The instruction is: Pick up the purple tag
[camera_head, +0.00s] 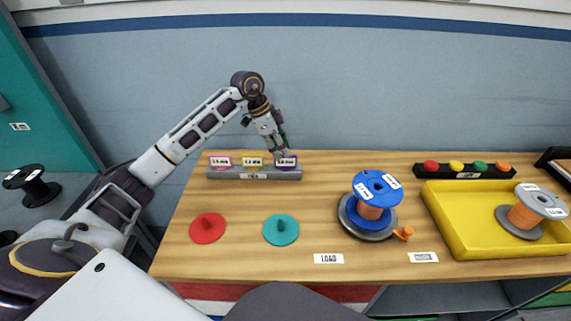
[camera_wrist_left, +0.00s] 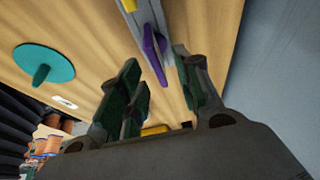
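The purple tag (camera_head: 287,163) stands at the right end of a grey holder (camera_head: 232,174) near the back of the table. It carries a small white label. My left gripper (camera_head: 277,152) reaches down from above, right at the purple tag and partly in front of it. In the left wrist view, the purple tag (camera_wrist_left: 153,52) shows edge-on in its slot, seen between the open green-padded fingers (camera_wrist_left: 162,88). I cannot tell whether the fingers touch it. My right gripper is not in view.
A pink tag (camera_head: 221,162) and a yellow tag (camera_head: 252,162) stand left of the purple one. A red disc (camera_head: 207,228), a teal disc (camera_head: 281,230) and a blue spool (camera_head: 376,186) are in front. A yellow tray (camera_head: 462,244) is at right. The back wall is close behind.

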